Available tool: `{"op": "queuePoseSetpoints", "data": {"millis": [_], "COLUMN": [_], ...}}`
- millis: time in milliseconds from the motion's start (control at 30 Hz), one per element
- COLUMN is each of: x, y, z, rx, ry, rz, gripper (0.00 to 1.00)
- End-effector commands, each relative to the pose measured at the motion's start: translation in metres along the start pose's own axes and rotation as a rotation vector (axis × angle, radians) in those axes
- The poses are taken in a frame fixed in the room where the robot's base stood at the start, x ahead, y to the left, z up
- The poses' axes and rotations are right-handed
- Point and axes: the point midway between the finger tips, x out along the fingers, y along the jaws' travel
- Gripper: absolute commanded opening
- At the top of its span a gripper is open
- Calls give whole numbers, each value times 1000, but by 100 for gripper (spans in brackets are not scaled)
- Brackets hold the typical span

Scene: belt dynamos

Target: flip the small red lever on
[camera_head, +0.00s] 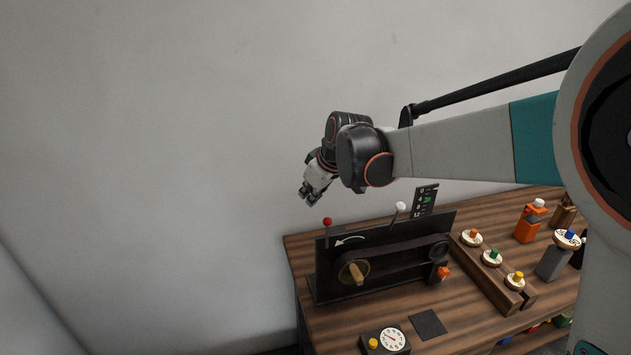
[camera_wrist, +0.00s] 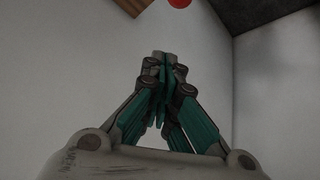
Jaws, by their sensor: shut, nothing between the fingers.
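The small red lever (camera_head: 327,222) is a short stalk with a red ball on top, at the left end of the upright black panel on the wooden table. In the wrist view a red round shape, likely its knob (camera_wrist: 179,3), is cut off by the top edge. My gripper (camera_head: 308,197) hangs in the air above and slightly left of the red knob, apart from it. In the wrist view its fingers (camera_wrist: 160,62) are together with nothing between them.
The black panel (camera_head: 330,283) carries a belt, a wooden crank (camera_head: 355,272) and a white-knobbed lever (camera_head: 400,208). A dial box (camera_head: 392,340), a block with coloured knobs (camera_head: 492,258) and an orange bottle (camera_head: 527,225) share the table (camera_head: 450,325). Space left of the table is free.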

Motion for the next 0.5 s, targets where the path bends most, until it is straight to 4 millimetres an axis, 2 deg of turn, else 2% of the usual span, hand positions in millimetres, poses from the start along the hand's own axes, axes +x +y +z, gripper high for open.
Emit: {"op": "queuePoseSetpoints", "data": {"millis": [167, 300, 500], "x": [30, 22, 16], "y": [0, 0, 0], "z": [0, 19, 34], "rx": [-2, 2, 1], "ry": [0, 0, 0], "rz": [-1, 0, -1], "gripper": [0, 0, 0]}}
